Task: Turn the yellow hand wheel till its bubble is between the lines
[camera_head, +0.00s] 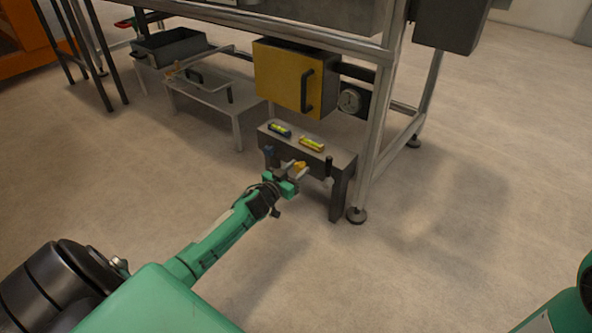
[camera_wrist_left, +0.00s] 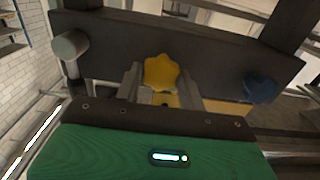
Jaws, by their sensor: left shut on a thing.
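The yellow hand wheel (camera_head: 299,165) is on the front of a low grey bench. In the left wrist view the lobed yellow wheel (camera_wrist_left: 161,72) sits between the two fingers of my left gripper (camera_wrist_left: 161,86). My left gripper (camera_head: 292,173) is shut on it and partly covers it in the head view. The yellow-framed level (camera_head: 312,144) lies on the bench top, with a yellow-green vial. Its bubble and lines are too small to read. My right gripper is out of view.
A blue hand wheel (camera_wrist_left: 260,88) is on the same front face, with a blue-framed level (camera_head: 280,130) above. A yellow box (camera_head: 284,80) and gauge (camera_head: 350,101) hang behind. Open floor lies in front.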

